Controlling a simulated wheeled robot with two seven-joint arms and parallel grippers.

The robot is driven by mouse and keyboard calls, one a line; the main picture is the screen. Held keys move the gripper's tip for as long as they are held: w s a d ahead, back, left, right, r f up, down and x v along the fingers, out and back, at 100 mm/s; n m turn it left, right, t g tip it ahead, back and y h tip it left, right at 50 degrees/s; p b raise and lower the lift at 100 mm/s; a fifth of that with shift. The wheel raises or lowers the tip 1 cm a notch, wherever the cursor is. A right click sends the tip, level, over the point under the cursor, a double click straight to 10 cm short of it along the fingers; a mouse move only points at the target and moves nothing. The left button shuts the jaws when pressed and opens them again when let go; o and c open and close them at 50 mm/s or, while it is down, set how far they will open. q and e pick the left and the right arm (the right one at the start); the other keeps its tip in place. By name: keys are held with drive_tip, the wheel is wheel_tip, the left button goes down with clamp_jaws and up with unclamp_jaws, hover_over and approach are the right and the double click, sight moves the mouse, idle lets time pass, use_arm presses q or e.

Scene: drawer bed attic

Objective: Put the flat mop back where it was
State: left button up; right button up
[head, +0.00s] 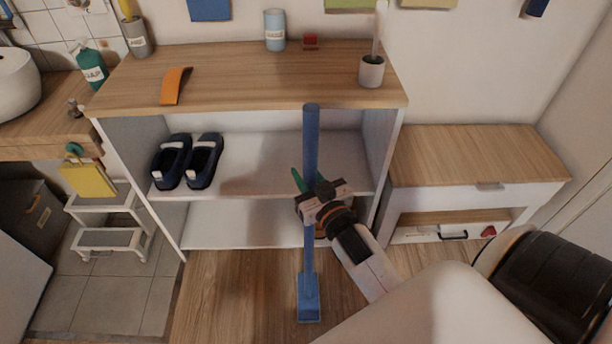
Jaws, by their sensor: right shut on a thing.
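The flat mop is a long blue pole (311,145) with a small flat blue head (309,300) at its lower end. It is roughly upright in front of the open shelf unit, with its head low over the wooden floor; I cannot tell whether the head touches the floor. My right gripper (322,203) is shut around the pole below its middle, and its fingers hide that part of the pole. The top of the pole overlaps the front edge of the shelf unit's wooden top (240,80). My left gripper is out of view.
Dark blue shoes (187,162) stand on the middle shelf (250,165). A low drawer cabinet (475,160) stands to the right. A white step stool (110,215) is at the left. Green and orange things are partly hidden behind my right gripper. Wooden floor (225,290) lies clear left of the mop.

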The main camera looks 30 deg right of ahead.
drive_tip(key=shift+o, duration=1.4)
drive_tip(key=shift+f, duration=0.1)
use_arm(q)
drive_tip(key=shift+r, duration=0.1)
use_arm(e)
drive_tip(key=o, duration=0.4)
drive_tip(key=shift+o, duration=0.2)
drive_tip(key=shift+s, duration=0.15)
drive_tip(key=s+a, duration=0.1)
drive_tip(key=s, duration=1)
drive_tip(key=s+a+f+g, duration=0.1)
drive_tip(key=a+f+g, duration=0.15)
drive_tip(key=f, duration=0.55)
drive_tip(key=s+a+f+n+g+y, duration=0.1)
drive_tip(key=f+g, duration=0.3)
drive_tip(key=f, duration=0.4)
drive_tip(key=s+a+f+g, duration=0.1)
drive_tip(key=f+g, duration=0.2)
drive_tip(key=f, duration=0.5)
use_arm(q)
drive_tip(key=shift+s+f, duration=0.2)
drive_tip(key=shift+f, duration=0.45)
use_arm(e)
drive_tip(key=s+a+f+n+g+y, duration=0.1)
drive_tip(key=s+a+f+n+g, duration=0.1)
drive_tip(key=s+f+g, duration=0.4)
wheel_tip(320, 180, down, 5)
drive_tip(key=shift+s+f, duration=0.1)
drive_tip(key=shift+s, duration=0.9)
